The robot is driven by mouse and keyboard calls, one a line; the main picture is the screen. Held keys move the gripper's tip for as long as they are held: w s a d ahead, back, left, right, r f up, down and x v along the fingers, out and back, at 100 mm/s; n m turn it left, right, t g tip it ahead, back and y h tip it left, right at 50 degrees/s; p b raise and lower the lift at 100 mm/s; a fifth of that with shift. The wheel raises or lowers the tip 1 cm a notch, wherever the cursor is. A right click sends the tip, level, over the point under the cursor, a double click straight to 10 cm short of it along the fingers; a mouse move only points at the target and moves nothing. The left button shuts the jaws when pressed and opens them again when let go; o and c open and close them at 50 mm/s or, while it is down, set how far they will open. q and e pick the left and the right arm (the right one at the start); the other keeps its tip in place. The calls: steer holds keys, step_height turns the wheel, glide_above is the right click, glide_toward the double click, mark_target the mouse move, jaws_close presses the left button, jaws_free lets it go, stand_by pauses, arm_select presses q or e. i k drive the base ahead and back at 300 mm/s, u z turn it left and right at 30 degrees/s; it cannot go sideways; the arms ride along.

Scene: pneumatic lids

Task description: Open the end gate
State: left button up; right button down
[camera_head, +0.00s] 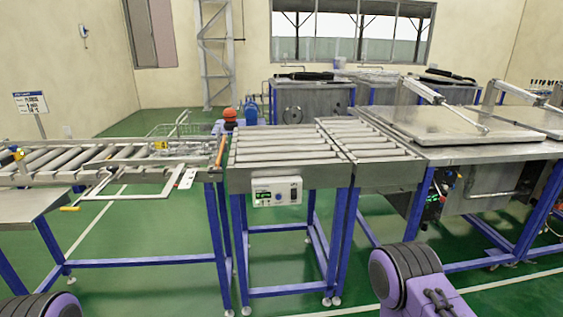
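A roller conveyor (50,176) runs in from the left. At its right end stands an upright orange bar (220,152), beside the gap to the middle roller table. A white flat frame (140,192) sticks out from the conveyor's front side, with a small white plate (187,178) at its right. I cannot tell for sure which of these parts is the end gate, or whether it is open. Only purple and black parts of my arms show at the bottom left and bottom right. Neither gripper is in view.
A middle roller table (285,147) carries a white control box (276,191) on its front. A metal bench with flat lids (455,124) and pneumatic cylinders (440,100) stands at the right. Blue legs stand under the tables. The green floor (140,270) in front is clear.

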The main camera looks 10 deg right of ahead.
mark_target(216, 171)
steer(key=z, duration=0.55)
steer(key=i, duration=0.75)
steer(key=z, duration=0.25)
